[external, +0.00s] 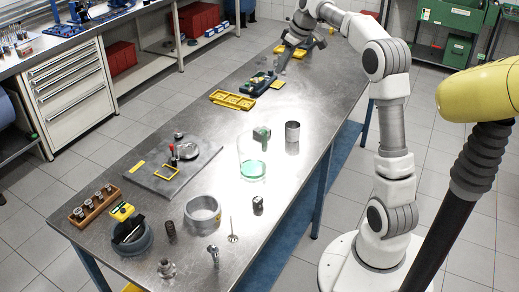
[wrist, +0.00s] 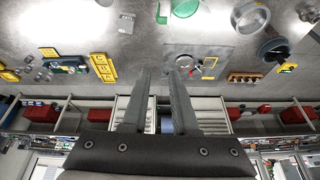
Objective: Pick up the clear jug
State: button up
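The clear jug (external: 251,168) stands upright near the middle of the steel table in the external view, with green liquid in its bottom. A green part shows at its upper right. In the wrist view the jug (wrist: 185,8) is at the top edge and cut off, with its green liquid showing. My gripper (external: 299,55) is over the far end of the table, well away from the jug. In the wrist view my gripper (wrist: 160,72) has its two fingers apart with nothing between them.
A metal cup (external: 292,132) stands just right of the jug. A grey mat (external: 150,180) with small parts, a metal ring (external: 202,212) and a dark bolt-like part (external: 258,205) lie nearer the camera. A yellow tray (external: 232,100) lies beyond. Bare table surrounds the jug.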

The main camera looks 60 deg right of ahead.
jog(key=b, duration=0.1)
send_near(265, 142)
jog(key=d+r, duration=0.3)
jog(key=d, duration=0.2)
jog(key=shift+s+a+b+x, duration=0.15)
jog(key=shift+b+x, duration=1.4)
jog(key=shift+x, duration=2.85)
jog(key=shift+s+a+b+x, duration=0.1)
jog(key=shift+b+x, duration=1.4)
jog(key=shift+x, duration=2.9)
grip_shut()
